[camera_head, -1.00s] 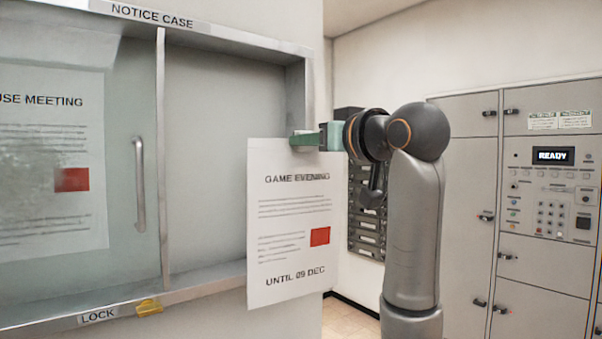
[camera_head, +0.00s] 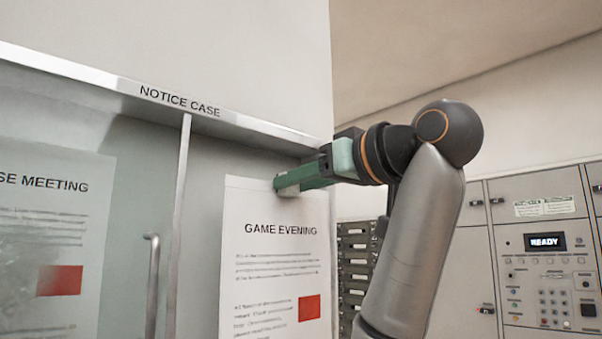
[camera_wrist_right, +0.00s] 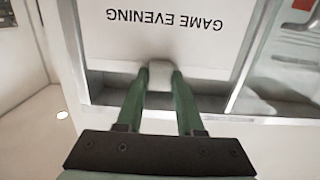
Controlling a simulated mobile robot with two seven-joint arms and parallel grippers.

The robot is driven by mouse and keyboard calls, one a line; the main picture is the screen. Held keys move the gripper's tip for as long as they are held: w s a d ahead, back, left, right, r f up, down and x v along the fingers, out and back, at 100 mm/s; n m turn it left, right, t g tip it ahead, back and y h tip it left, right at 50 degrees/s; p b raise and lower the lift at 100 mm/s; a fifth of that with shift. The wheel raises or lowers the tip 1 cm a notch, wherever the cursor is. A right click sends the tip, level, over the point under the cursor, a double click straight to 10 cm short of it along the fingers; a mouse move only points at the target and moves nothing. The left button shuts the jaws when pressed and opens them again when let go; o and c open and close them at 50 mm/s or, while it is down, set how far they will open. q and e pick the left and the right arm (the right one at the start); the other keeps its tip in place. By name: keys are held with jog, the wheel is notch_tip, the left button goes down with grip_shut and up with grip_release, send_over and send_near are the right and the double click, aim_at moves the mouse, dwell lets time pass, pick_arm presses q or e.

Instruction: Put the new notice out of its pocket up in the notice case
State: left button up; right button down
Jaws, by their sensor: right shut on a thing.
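The new notice (camera_head: 270,265), a white sheet headed GAME EVENING with a red square, hangs upright at the right, open part of the notice case (camera_head: 226,110). My right gripper (camera_head: 282,184) is shut on its top edge. In the right wrist view the notice (camera_wrist_right: 165,40) appears upside down, with a pale block (camera_wrist_right: 160,76) between the green fingers (camera_wrist_right: 160,85). I cannot tell whether the sheet touches the case's back panel. The sheet's lower edge is out of view. My left gripper is not in view.
A glass pane (camera_head: 130,230) with a handle (camera_head: 152,285) covers the left part of the case, over a notice reading MEETING (camera_head: 45,230). The case's metal top frame (camera_head: 270,138) runs close above my gripper. Grey lockers with a READY panel (camera_head: 545,242) stand at the right.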

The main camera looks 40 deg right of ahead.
jog(key=w+p, duration=0.1)
jog(key=w, duration=0.1)
jog(key=shift+w+a, duration=0.1)
jog(key=shift+w, duration=0.2)
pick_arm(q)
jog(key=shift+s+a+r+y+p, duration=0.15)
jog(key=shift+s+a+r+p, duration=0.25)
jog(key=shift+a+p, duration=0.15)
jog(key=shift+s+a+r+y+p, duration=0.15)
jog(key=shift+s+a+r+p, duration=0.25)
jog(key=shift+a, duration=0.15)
pick_arm(e)
jog(key=shift+w+a, duration=0.2)
jog(key=shift+w, duration=2.6)
pick_arm(q)
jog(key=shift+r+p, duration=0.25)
jog(key=shift+p, duration=0.05)
pick_arm(e)
jog(key=shift+w, duration=0.65)
